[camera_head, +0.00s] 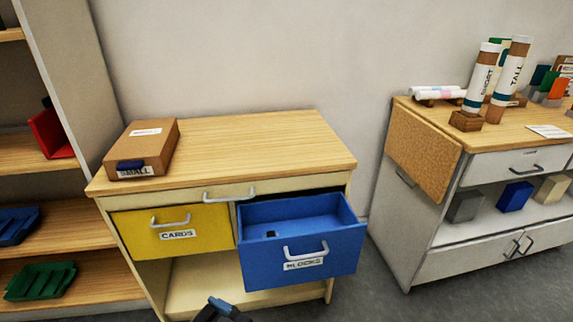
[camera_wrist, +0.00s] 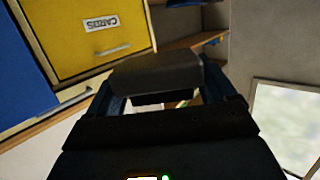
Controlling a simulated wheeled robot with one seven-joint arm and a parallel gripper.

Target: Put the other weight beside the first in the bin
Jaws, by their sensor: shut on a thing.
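My gripper (camera_wrist: 164,92) is shut on a dark grey block-like weight (camera_wrist: 155,72), held between its two fingers in the wrist view. In the head view only a small dark blue-grey part of my gripper (camera_head: 222,309) shows at the bottom edge, in front of the cabinet; the held weight cannot be made out there. The blue drawer (camera_head: 303,270), labelled BLOCKS, is pulled open. A small dark patch (camera_head: 270,234) shows inside it; I cannot tell whether it is a weight.
A yellow CARDS drawer (camera_head: 172,232) sits left of the blue one. A brown box (camera_head: 142,147) lies on the wooden cabinet top (camera_head: 250,145). Shelves (camera_head: 75,245) stand at left. A white cabinet (camera_head: 400,225) with tubes stands at right, past a floor gap.

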